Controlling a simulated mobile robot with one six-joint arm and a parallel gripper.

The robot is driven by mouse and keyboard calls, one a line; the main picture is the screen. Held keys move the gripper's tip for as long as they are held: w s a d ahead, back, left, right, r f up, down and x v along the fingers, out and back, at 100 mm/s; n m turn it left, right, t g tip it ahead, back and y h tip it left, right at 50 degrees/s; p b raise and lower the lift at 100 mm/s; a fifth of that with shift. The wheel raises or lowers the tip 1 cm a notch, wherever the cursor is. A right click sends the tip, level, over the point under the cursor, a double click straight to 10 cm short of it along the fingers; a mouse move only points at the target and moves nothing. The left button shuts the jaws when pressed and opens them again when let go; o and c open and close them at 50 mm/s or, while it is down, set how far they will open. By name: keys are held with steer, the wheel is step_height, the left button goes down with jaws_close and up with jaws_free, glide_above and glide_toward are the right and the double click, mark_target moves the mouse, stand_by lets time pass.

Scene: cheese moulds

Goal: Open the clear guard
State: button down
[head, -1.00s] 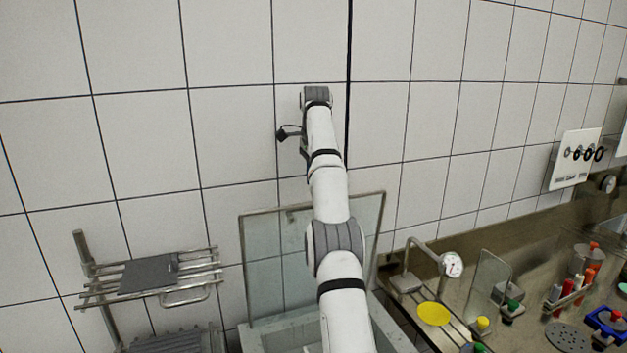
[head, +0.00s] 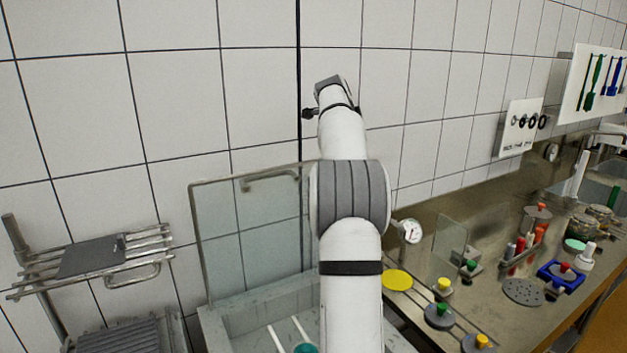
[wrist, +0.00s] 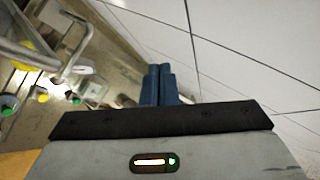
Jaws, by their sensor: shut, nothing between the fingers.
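The clear guard (head: 215,225) is a see-through panel in a metal frame with a bar handle (head: 270,178) near its top edge. In the head view it stands upright at the back of a grey basin, its right part hidden behind my arm. In the wrist view, metal tubing and a bar (wrist: 76,48) show at upper left, apart from my fingers; I cannot tell surely that they belong to the guard. My gripper (wrist: 160,85) shows blue fingers together and empty, with tiled wall ahead. Its fingers are not clear in the head view.
The grey basin (head: 215,325) holds white sticks and a teal thing. A metal rack (head: 150,270) stands at left. At right, the steel bench carries a dial gauge (head: 408,232), a yellow disc (head: 397,280), a small clear panel (head: 449,248) and several coloured-knob items. Tiled wall lies behind.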

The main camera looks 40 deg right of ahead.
steer(key=s+d+t+h+b, duration=0.2)
steer(key=s+d+t, duration=0.1)
steer(key=s, duration=0.2)
steer(key=n+t+y+b, duration=0.7)
steer(key=t+y+b, duration=0.1)
steer(key=t+y, duration=0.15)
glide_toward(308, 163)
steer(key=shift+t+h, duration=0.35)
steer(key=w, duration=0.4)
steer(key=w+p, duration=0.1)
steer(key=w, duration=0.1)
steer(key=shift+w+d, duration=0.3)
steer(key=shift+w, duration=0.05)
steer(key=w+d+r+g+p, duration=0.1)
steer(key=w+p, duration=0.8)
steer(key=p, duration=0.1)
steer(key=shift+w+p, duration=0.15)
steer(key=shift+p, duration=0.15)
